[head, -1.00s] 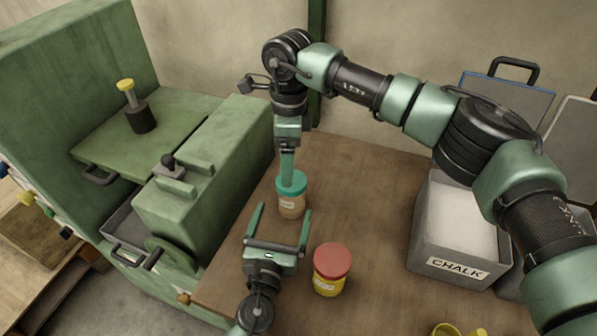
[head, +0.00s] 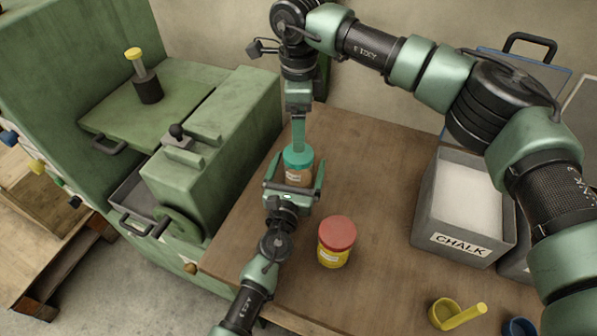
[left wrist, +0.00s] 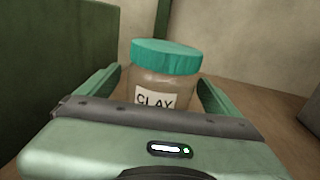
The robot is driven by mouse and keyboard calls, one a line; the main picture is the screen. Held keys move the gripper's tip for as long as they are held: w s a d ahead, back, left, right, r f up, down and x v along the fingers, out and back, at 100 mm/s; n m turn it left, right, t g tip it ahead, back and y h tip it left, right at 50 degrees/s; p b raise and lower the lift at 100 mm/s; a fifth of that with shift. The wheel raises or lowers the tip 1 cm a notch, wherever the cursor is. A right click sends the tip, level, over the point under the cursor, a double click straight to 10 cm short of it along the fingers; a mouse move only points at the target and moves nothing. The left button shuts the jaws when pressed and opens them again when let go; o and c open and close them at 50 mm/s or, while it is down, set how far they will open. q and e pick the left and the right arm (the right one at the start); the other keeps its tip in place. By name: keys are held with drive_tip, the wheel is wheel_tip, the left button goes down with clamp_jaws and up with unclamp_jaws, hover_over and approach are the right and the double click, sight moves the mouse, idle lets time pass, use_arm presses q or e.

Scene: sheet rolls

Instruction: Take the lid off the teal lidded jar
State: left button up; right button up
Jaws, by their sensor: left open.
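The teal lidded jar (head: 299,176) stands upright on the wooden table, with its teal lid (head: 299,157) on top. In the left wrist view its brown body with a CLAY label (left wrist: 155,98) and the lid (left wrist: 166,56) show clearly. My left gripper (head: 296,172) is open, its fingers on either side of the jar's body, below the lid; contact is not visible. My right gripper (head: 299,140) points down from above at the lid. Its fingers look edge-on, so whether they are open or shut is unclear.
A yellow jar with a red lid (head: 337,242) stands just right of my left gripper. A grey CHALK bin (head: 424,212) is at the right. A yellow scoop (head: 458,314) lies at the front. A green machine (head: 215,150) borders the table's left side.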

use_arm(q)
clamp_jaws()
use_arm(e)
drive_tip(key=m, duration=1.8)
drive_tip(key=shift+m, duration=0.3)
drive_tip(key=m, duration=0.8)
drive_tip(key=shift+f, duration=4.05)
drive_tip(key=shift+c, duration=0.3)
